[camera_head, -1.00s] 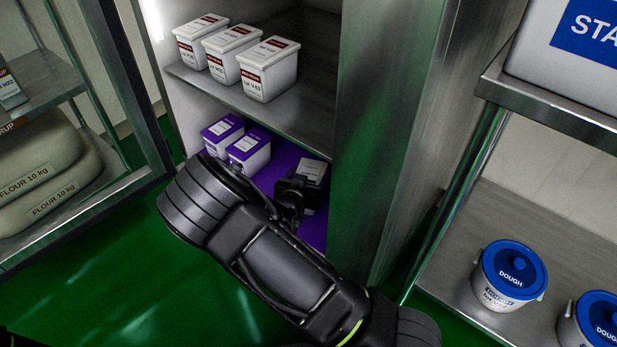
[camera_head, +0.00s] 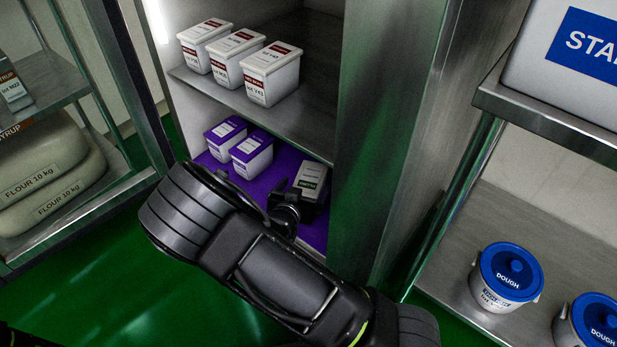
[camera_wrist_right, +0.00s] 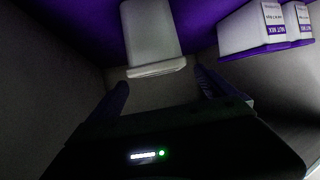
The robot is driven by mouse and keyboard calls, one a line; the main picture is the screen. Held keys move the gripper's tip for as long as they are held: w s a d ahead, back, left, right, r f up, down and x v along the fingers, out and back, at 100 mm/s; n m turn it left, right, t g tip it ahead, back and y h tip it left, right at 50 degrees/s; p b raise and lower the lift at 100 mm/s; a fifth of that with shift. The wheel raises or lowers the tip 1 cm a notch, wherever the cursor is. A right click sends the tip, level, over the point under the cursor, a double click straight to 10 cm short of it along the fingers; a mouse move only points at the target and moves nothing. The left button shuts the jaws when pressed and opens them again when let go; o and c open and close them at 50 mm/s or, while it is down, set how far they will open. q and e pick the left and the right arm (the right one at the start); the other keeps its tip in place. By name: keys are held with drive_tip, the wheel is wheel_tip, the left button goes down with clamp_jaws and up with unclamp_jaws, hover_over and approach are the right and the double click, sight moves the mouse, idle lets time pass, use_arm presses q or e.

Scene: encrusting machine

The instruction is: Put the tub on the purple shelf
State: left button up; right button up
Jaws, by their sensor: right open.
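The tub (camera_head: 313,174), pale with a dark green label, stands on the purple shelf (camera_head: 268,181) at its right side. It also shows in the right wrist view (camera_wrist_right: 150,28), just beyond my fingertips. My right gripper (camera_head: 290,203) is at the front of the shelf, partly hiding the tub's lower part in the head view. In the right wrist view my right gripper (camera_wrist_right: 161,84) is open, with nothing between its fingers and gaps between them and the tub. My left gripper is not in view.
Two purple-labelled tubs (camera_head: 250,152) stand to the left on the purple shelf. Above is a grey shelf (camera_head: 312,120) with three red-labelled tubs (camera_head: 270,76). The cabinet's right wall (camera_head: 385,130) stands close beside. Dough buckets (camera_head: 507,275) are on a rack at right.

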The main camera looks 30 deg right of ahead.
drive_tip(key=p+v, duration=0.1)
drive_tip(key=v, duration=0.5)
idle(0.7)
